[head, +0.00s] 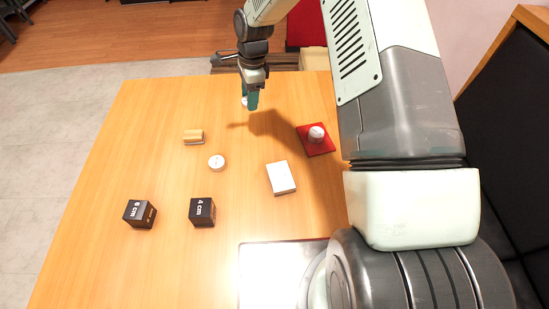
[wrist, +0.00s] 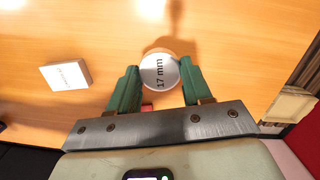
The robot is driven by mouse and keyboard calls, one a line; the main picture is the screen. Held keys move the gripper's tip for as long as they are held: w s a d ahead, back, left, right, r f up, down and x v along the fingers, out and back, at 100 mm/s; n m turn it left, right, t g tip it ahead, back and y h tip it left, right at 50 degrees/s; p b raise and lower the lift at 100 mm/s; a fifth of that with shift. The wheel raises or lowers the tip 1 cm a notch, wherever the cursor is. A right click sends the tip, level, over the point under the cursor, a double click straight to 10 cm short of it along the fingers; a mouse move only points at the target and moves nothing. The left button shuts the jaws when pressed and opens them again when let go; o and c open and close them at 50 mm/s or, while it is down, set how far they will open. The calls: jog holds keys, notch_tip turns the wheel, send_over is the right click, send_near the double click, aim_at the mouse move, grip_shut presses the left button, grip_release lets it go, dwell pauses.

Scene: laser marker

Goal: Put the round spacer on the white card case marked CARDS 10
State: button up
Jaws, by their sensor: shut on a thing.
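The round white spacer, marked 17 mm (wrist: 160,71), is between the green fingertips of my gripper (wrist: 159,80) in the wrist view. My gripper (head: 250,98) is shut on it, above the far part of the table in the head view, where only a small white part of the spacer (head: 244,101) shows. The white card case (head: 281,178) lies flat on the table, nearer and to the right of my gripper. It also shows at the left of the wrist view (wrist: 66,75), apart from the gripper; its print is too small to read.
A red pad (head: 326,148) bears a round white piece (head: 317,134), right of the case. Another round white piece (head: 216,163), a wooden block (head: 193,136) and black cubes marked 6 cm (head: 140,214) and 4 cm (head: 202,212) stand left. Table around the case is clear.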

jog(key=s+d+r+n, duration=0.1)
jog(key=s+d, duration=0.3)
jog(key=s, duration=0.6)
jog(key=s+d+r+n, duration=0.15)
jog(key=s+d, duration=0.25)
jog(key=s, duration=0.5)
send_over(280, 176)
notch_tip(280, 176, down, 6)
jog(key=shift+d+r, duration=0.15)
jog(key=shift+w+f, duration=0.1)
jog(key=shift+f, duration=2.3)
jog(key=o, duration=1.1)
jog(key=shift+f, duration=0.1)
jog(key=shift+c, duration=0.2)
notch_tip(280, 176, up, 12)
jog(key=d, duration=0.1)
jog(key=shift+w+d, duration=0.15)
jog(key=shift+w, duration=0.2)
